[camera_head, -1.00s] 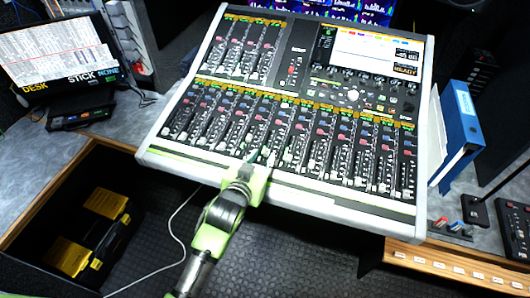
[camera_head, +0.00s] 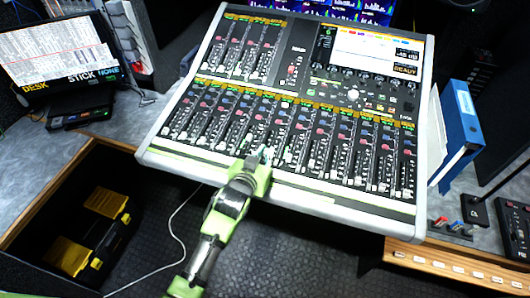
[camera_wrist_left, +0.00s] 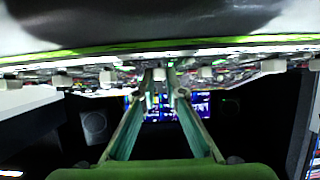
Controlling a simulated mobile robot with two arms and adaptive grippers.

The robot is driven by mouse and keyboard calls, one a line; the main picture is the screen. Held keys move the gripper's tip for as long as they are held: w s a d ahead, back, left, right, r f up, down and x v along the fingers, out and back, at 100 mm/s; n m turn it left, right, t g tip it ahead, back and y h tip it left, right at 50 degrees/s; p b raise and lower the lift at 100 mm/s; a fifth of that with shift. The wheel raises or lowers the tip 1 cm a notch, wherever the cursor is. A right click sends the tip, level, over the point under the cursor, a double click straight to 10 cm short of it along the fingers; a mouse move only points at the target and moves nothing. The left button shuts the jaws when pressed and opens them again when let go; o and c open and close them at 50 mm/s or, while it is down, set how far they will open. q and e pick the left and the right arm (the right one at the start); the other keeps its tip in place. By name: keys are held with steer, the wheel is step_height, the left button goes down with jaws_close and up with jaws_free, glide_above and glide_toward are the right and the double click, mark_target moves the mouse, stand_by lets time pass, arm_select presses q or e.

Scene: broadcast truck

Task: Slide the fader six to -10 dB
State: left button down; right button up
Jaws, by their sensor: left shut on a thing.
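The mixing console (camera_head: 330,198) fills the middle of the head view, with a long lower row of faders and a shorter upper block. My left gripper (camera_head: 264,154) reaches in from the front edge to a fader near the middle of the lower row. Its fingers are shut on a small fader cap (camera_wrist_left: 159,75), which shows between the fingertips in the left wrist view. In the head view the fingers mostly hide this cap. The console screen (camera_head: 362,48) shows a green 6 at its left and a small level readout near -45 dB. My right gripper is not in view.
Other fader caps stand close on both sides of the fingers. A black and yellow case (camera_head: 95,235) sits in the open bay below left.

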mark_target(274, 136)
arm_select(q)
steer(key=shift+w+d+r, duration=0.1)
steer(key=shift+w+d, duration=0.2)
steer(key=shift+w, duration=0.6)
steer(key=shift+w+d+r, duration=0.1)
steer(key=shift+w+d, duration=0.2)
steer(key=shift+w, duration=0.55)
steer(key=c, duration=2.1)
jaws_free()
steer(key=v, duration=1.2)
steer(key=shift+s, duration=0.1)
